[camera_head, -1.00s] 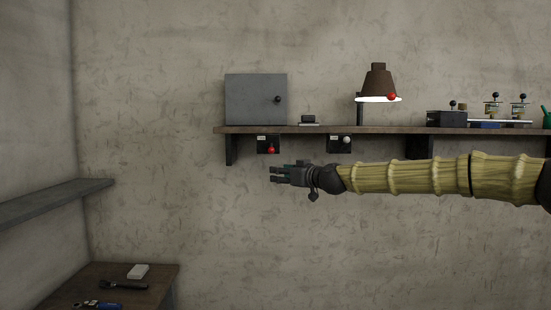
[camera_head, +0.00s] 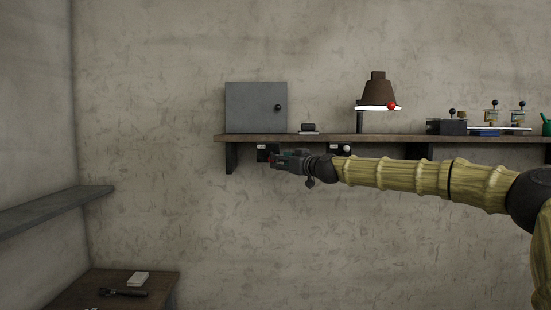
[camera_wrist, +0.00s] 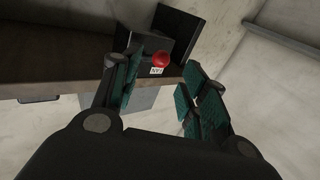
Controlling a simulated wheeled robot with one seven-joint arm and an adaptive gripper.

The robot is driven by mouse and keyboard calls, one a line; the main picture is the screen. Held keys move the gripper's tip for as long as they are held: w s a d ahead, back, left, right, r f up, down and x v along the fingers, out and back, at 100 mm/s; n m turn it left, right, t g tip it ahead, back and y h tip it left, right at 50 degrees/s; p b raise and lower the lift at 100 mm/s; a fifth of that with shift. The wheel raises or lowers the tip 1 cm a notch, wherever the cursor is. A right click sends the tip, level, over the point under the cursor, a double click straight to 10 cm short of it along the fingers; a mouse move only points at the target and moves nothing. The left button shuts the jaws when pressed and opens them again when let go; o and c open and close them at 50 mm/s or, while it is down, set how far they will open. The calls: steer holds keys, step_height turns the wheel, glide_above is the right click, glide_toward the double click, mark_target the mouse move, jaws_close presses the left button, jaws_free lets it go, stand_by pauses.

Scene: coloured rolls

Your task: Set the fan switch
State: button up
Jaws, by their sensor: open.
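The left switch box (camera_head: 262,154) has a red knob (camera_wrist: 161,60), seen between my fingers in the wrist view. The right switch box (camera_head: 334,149) has a white knob (camera_head: 347,148). In the head view my gripper covers part of that box.
The wooden shelf (camera_head: 400,138) runs just above my arm. On it are a grey cabinet (camera_head: 252,108), a brown lamp (camera_head: 378,94) and several small devices at the right. A lower-left table (camera_head: 120,290) holds tools. The wall below the shelf is bare.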

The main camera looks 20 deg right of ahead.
steer(key=shift+p+x, duration=0.7)
steer(key=shift+x, duration=1.5)
steer(key=shift+r, duration=0.1)
jaws_close()
